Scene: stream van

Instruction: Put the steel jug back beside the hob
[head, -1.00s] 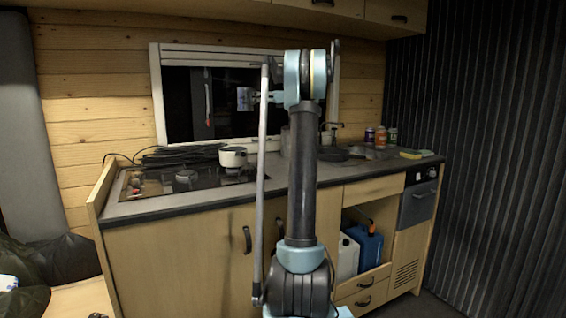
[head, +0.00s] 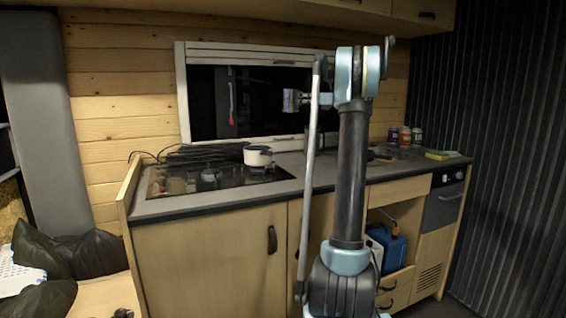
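The black hob (head: 232,181) is set into the left part of the counter in the head view. A white saucepan (head: 257,155) stands at its back right. My gripper (head: 290,101) is raised well above the counter, in front of the dark window and pointing left. It is small and seen from the side, so I cannot tell whether its fingers are open or shut. I cannot make out the steel jug for certain. My arm covers part of the counter to the right of the hob.
Black cables or rods lie behind the hob. Several small jars (head: 404,136) and a yellow-green sponge (head: 438,155) are at the counter's right end. A blue container (head: 394,247) sits in the open cupboard below. Overhead cabinets (head: 370,12) hang above.

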